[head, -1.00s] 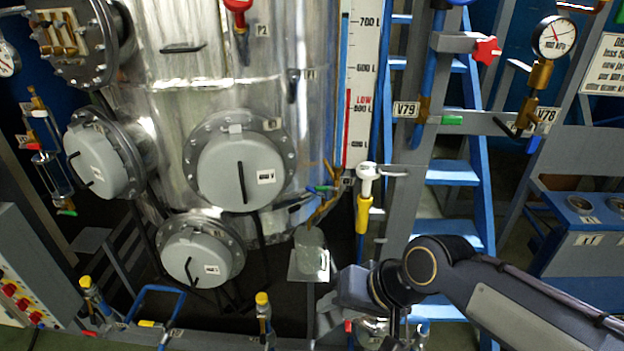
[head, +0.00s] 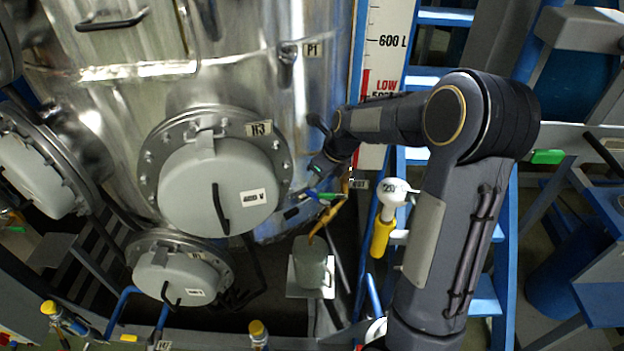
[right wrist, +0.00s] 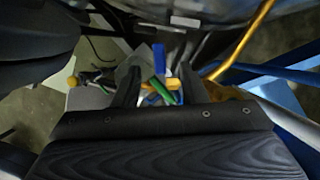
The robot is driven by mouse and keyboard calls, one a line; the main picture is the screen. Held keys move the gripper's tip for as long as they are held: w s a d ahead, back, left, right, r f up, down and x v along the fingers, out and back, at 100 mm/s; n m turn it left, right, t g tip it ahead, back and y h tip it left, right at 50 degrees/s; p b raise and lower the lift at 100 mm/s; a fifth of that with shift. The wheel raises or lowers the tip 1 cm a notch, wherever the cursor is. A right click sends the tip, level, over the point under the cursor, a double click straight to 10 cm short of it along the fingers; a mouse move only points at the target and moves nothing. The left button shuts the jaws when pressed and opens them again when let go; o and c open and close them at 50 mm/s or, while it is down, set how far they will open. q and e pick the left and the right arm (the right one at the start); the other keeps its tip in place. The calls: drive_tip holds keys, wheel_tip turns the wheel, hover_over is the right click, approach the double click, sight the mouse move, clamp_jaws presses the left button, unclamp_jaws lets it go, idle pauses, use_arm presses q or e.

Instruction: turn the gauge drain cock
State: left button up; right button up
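The brass cock with a green lever (head: 328,196) and a blue lever (head: 309,193) sits at the foot of the level gauge, beside the tank. I cannot tell which lever is the drain's. A bent brass pipe (head: 328,217) runs down from it toward a beaker (head: 312,262). My right gripper (right wrist: 160,90) is just above the cock and open. In the right wrist view the green lever (right wrist: 165,91) and the blue lever (right wrist: 159,60) show between and just beyond its fingers. Contact cannot be told. My left gripper is not in view.
The steel tank (head: 250,90) with its round hatch (head: 222,185) stands close on the left. A white and yellow fitting (head: 385,220) is to the right of the cock. The beaker rests on a small plate (head: 300,291). A blue ladder (head: 440,16) stands behind.

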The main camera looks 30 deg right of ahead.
sight(310, 192)
drive_tip(key=x, duration=0.6)
drive_tip(key=shift+w+a+f, duration=0.1)
drive_tip(key=shift+a+f, duration=0.05)
drive_tip(key=shift+f, duration=0.1)
clamp_jaws()
